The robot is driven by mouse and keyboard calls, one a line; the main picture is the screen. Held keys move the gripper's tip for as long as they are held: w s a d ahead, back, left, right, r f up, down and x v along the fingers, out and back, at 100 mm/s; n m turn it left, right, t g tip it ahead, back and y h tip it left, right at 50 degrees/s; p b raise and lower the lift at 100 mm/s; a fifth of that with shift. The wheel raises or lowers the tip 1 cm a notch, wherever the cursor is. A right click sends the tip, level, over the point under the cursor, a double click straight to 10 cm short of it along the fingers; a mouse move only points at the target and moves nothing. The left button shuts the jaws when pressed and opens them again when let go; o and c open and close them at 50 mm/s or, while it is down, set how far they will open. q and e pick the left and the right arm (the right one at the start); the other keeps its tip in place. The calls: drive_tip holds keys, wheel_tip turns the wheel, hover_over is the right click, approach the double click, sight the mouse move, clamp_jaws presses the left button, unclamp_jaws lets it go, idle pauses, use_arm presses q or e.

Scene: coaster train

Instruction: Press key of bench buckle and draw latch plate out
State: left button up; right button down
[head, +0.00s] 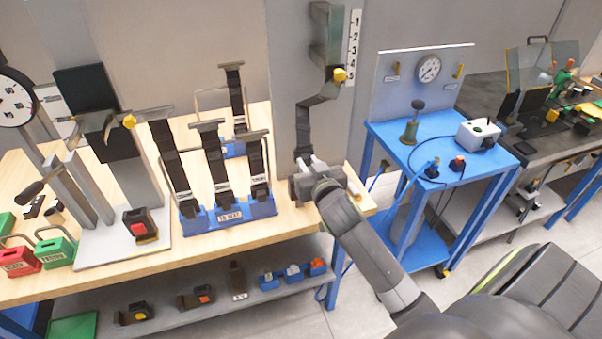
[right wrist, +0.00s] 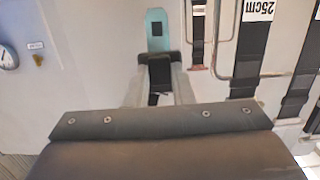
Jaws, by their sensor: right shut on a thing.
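The bench buckle (head: 140,226), a black block with a red key, sits on a grey base plate at the left of the bench in the head view. No latch plate can be made out in it. My right gripper (head: 306,182) is above the bench's right end, well to the right of that buckle. In the right wrist view, my right gripper (right wrist: 160,92) is shut on a dark piece at the end of a strap. A teal plate with a dark slot (right wrist: 157,30), which looks like the latch plate, sticks out beyond the fingers. My left gripper is not in view.
A dark strap (head: 305,130) runs down from a wall unit with a yellow knob (head: 340,75) to my right gripper. A blue rack (head: 230,213) with several upright straps stands between gripper and buckle. Red (head: 23,261) and green (head: 55,252) padlocks lie at left.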

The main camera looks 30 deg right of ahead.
drive_tip(key=s+d, duration=0.1)
drive_tip(key=d, duration=0.6)
drive_tip(key=shift+s+d, duration=0.25)
drive_tip(key=shift+s, duration=0.15)
idle(0.3)
idle(1.2)
wheel_tip(320, 180, down, 10)
drive_tip(key=b, duration=0.7)
drive_tip(key=c, duration=1.7)
unclamp_jaws()
drive_tip(key=shift+f, duration=0.2)
drive_tip(key=shift+o, duration=1.1)
drive_tip(key=shift+r, duration=0.2)
drive_tip(key=o, duration=0.3)
drive_tip(key=b+v, duration=0.2)
drive_tip(key=v, duration=1.5)
drive_tip(key=shift+s+a+b, duration=0.2)
drive_tip(key=shift+b, duration=0.2)
